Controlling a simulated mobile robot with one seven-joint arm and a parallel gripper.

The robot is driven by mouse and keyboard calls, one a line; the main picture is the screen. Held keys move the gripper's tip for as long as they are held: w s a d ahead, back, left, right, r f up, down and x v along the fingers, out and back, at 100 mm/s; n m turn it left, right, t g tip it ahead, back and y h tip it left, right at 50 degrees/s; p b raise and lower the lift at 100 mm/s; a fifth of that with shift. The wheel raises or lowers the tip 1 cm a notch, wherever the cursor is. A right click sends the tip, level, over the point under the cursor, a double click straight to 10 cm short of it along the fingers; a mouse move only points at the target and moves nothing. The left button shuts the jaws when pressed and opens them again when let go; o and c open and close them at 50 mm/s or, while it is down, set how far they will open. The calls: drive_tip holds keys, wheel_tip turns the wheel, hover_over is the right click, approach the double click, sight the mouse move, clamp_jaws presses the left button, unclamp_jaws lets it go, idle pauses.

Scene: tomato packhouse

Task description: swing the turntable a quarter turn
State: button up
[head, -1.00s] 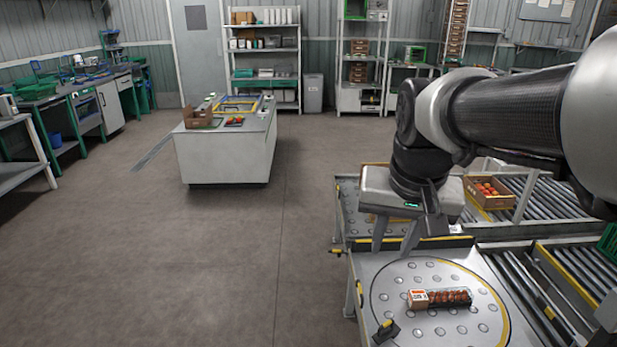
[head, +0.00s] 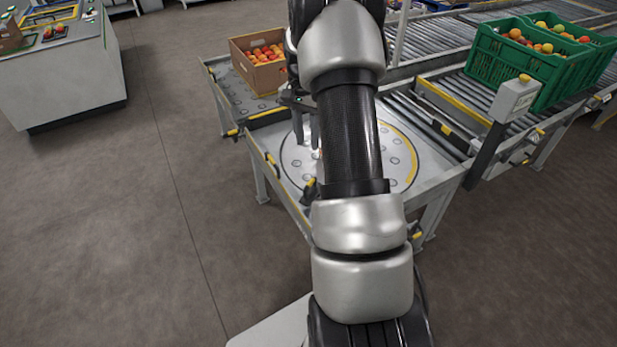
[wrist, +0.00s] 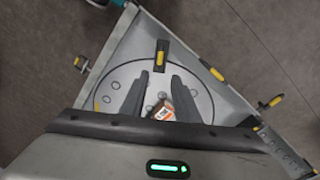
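The turntable (head: 397,162) is a round metal plate with ball studs and a yellow arc, set in a metal table. A black handle with a yellow top (head: 308,188) stands at its near-left edge. The handle also shows in the wrist view (wrist: 161,57), just beyond my fingertips. My gripper (wrist: 160,76) is open above the turntable, its two fingers pointing toward the handle with a gap between them. A clear package with an orange and white label (wrist: 162,112) lies on the plate below the gap. In the head view my arm hides much of the plate and the package.
A cardboard box of tomatoes (head: 258,72) stands on the table section behind. Roller conveyors (head: 430,118) run right, with green crates of tomatoes (head: 520,75) and a grey control box (head: 514,100) on a post. Open floor lies to the left.

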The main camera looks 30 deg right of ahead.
drive_tip(key=f+b, duration=0.1)
drive_tip(key=f, duration=0.4)
drive_tip(key=f+b, duration=0.1)
drive_tip(key=f, duration=0.3)
drive_tip(key=f+b, duration=0.1)
drive_tip(key=f, duration=0.4)
drive_tip(key=shift+s+d+f, duration=0.15)
drive_tip(key=shift+s+f, duration=0.2)
drive_tip(key=shift+s, duration=0.05)
clamp_jaws()
